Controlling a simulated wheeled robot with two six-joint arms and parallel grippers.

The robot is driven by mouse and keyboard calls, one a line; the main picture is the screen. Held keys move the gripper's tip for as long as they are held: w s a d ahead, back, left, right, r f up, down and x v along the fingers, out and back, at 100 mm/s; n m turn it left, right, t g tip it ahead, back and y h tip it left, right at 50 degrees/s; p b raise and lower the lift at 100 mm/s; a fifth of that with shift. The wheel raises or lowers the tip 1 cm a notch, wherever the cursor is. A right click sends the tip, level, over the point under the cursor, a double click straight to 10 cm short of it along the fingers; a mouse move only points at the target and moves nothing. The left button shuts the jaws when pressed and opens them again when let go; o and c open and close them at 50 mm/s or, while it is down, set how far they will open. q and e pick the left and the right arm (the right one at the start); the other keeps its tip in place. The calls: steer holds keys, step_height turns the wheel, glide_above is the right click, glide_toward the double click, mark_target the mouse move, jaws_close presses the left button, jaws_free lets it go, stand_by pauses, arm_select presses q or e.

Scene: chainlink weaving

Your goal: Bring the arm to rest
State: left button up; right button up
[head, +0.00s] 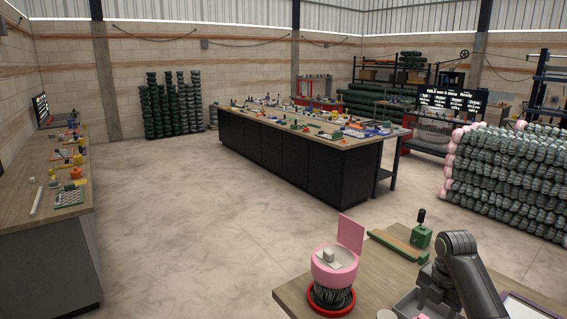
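One of my arms, which I take for the right, shows at the lower right as a dark grey elbow and link over a wooden table (296,291). A dark part at its end, likely the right gripper (432,287), is over a grey tray (408,304). Its fingers are too small and dark to tell open from shut. I see nothing clearly held in it. My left arm and gripper are not in the picture.
A pink bowl-like device (334,268) stands on a red ring (331,300) on this table. A green tool (421,237) is behind the arm. A long cluttered bench (300,160) and a left bench (40,250) flank open floor (190,220). Stacked mesh rolls (510,180) stand right.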

steer(key=s+a+f+m+t, duration=0.1)
steer(key=s+a+f+m, duration=0.1)
steer(key=s+f+m, duration=0.5)
steer(key=s+a+f+m, duration=0.2)
steer(key=s+f+m, duration=0.2)
steer(key=s+f, duration=0.4)
steer(key=s+a+r+m+t+h, duration=0.1)
steer(key=s+r+m, duration=0.1)
steer(key=s+m, duration=0.7)
steer(key=s+a+r+m+t+h, duration=0.15)
steer(key=s+m, duration=0.35)
steer(key=s, duration=0.7)
step_height(320, 180, down, 30)
steer(key=d+f+g+y+b, duration=0.1)
steer(key=d+b, duration=0.1)
steer(key=b, duration=0.6)
arm_select(q)
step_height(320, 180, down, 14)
steer(key=b, duration=0.6)
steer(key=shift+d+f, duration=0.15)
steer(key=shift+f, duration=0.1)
arm_select(e)
steer(key=s+f, duration=0.7)
steer(key=f, duration=0.4)
steer(key=s+a+f+g, duration=0.1)
steer(key=s+f, duration=0.7)
steer(key=f, duration=0.4)
steer(key=shift+y, duration=0.35)
